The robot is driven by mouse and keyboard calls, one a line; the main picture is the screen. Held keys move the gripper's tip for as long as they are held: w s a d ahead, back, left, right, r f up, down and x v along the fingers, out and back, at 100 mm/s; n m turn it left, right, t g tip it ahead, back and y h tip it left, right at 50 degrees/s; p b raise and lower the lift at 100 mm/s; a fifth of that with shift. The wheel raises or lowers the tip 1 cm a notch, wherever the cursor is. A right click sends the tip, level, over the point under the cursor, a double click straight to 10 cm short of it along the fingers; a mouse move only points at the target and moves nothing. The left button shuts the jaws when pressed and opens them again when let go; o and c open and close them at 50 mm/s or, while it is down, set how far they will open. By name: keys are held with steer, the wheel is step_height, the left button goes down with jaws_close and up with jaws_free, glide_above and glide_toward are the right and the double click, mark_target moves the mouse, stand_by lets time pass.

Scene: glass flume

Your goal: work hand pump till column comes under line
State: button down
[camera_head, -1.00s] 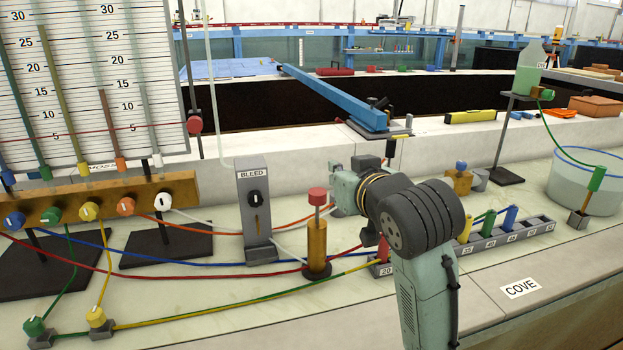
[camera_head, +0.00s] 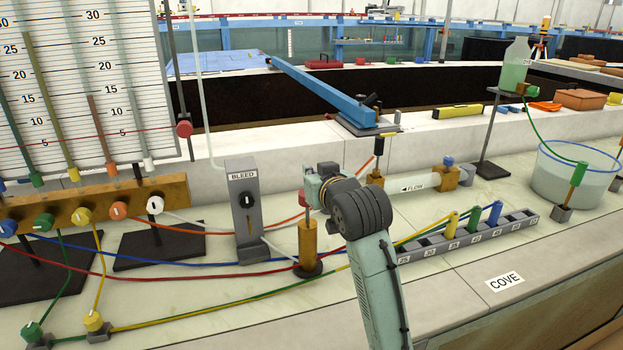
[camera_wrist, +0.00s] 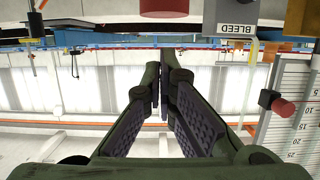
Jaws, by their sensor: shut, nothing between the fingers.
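The hand pump is a brass cylinder (camera_head: 311,245) on a dark round foot, with a red knob (camera_head: 303,199) partly hidden by my gripper. My gripper (camera_head: 308,188) is at the knob's upper right in the head view. In the upside-down wrist view, its shut, empty fingers (camera_wrist: 165,62) show with the red knob (camera_wrist: 164,7) at the top edge, apart from them in the picture. Contact cannot be told. The gauge board (camera_head: 75,85) has several coloured columns. A red line (camera_head: 95,138) crosses it near 5. The orange-capped column (camera_head: 92,110) stands above that line.
The grey BLEED post (camera_head: 244,205) stands left of the pump. Coloured hoses (camera_head: 190,262) run along the bench around the pump. A numbered block (camera_head: 470,238) with plugs, a FLOW pipe (camera_head: 420,183) and a water tub (camera_head: 580,178) are to the right.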

step_height(320, 180, down, 2)
steer(key=shift+f, duration=0.1)
stand_by(0.4)
